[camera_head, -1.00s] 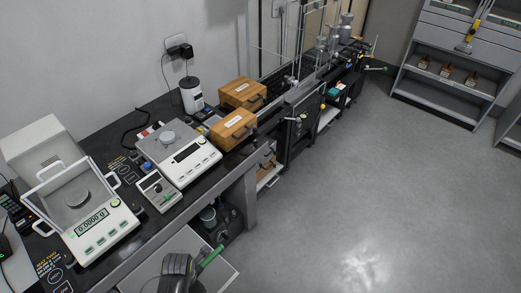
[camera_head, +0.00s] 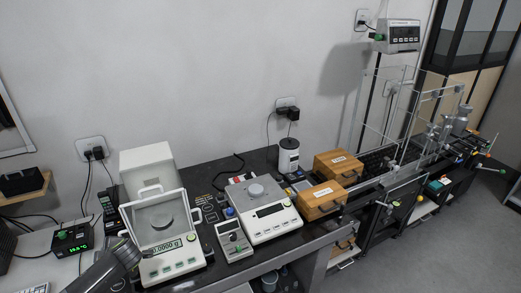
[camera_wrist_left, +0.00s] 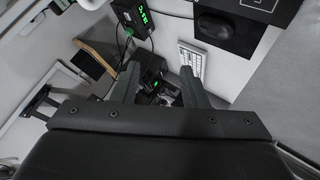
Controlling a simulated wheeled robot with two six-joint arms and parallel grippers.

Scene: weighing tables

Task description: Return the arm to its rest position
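In the left wrist view my left gripper (camera_wrist_left: 158,82) has its two dark fingers wide apart, with nothing held between them. Beyond the fingers lie a desk, cables and a dark device with a green display. In the head view a dark grey link of my arm shows at the bottom left, in front of the open analytical balance (camera_head: 165,265); the gripper fingers cannot be made out there. My right gripper is in neither current view.
A larger balance (camera_head: 268,213), a small meter (camera_head: 233,240) and two wooden boxes (camera_head: 320,201) stand on the black bench. A white container (camera_head: 289,156) is behind them. A green-lit display (camera_head: 73,240) sits at left. In the wrist view a keyboard (camera_wrist_left: 192,62) shows. Floor is clear at right.

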